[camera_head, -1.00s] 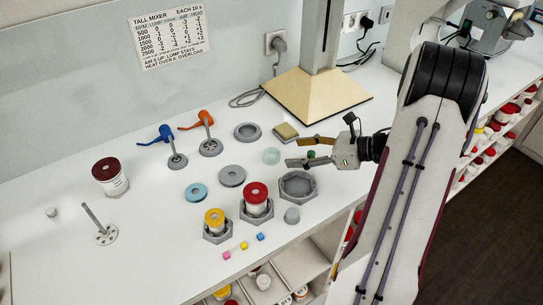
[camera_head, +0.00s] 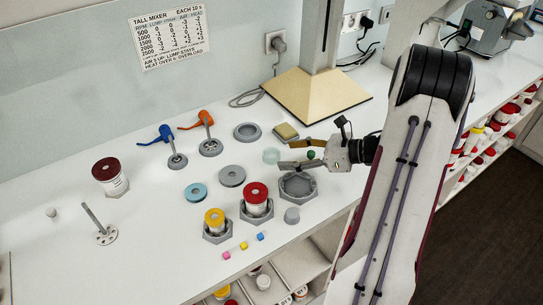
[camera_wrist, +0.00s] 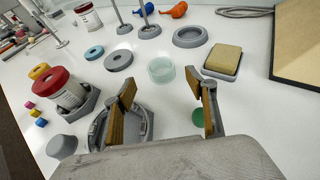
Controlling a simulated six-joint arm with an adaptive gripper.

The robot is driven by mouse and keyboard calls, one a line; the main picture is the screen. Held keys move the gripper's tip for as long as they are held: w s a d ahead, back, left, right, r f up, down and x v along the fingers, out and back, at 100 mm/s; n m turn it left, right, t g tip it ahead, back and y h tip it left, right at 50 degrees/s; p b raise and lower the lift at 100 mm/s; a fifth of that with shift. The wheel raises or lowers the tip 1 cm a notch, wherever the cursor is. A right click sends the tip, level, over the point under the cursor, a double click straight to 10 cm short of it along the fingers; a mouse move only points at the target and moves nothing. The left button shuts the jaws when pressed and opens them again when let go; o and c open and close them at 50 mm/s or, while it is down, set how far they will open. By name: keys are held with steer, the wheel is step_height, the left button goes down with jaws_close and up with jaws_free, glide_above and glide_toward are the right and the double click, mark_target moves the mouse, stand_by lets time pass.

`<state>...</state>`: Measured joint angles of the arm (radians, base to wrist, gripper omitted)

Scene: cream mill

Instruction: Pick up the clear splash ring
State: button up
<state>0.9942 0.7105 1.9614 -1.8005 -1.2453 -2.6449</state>
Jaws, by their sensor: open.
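The clear splash ring (camera_head: 271,156) is a pale, see-through greenish ring lying on the white counter, left of my gripper in the head view. In the wrist view the ring (camera_wrist: 161,70) sits on the counter beyond and between my fingertips. My gripper (camera_head: 283,157) is open, with its two wood-lined fingers apart. In the wrist view the gripper (camera_wrist: 164,85) has nothing held between its fingers. The ring stands at or just past the fingertips; I cannot tell whether a finger touches it.
A grey hexagonal holder (camera_head: 298,187) is under and in front of my gripper. A sponge block (camera_head: 286,131) lies behind the ring, with a grey ring (camera_head: 247,132) beside it. A grey disc (camera_head: 231,176) and a red-lidded jar (camera_head: 256,194) stand left. A small green object (camera_wrist: 198,117) lies near the right finger.

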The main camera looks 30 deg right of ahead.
mark_target(277, 155)
steer(key=shift+x, duration=2.6)
steer(key=shift+d, duration=0.1)
steer(key=shift+c, duration=0.3)
steer(key=c, duration=0.8)
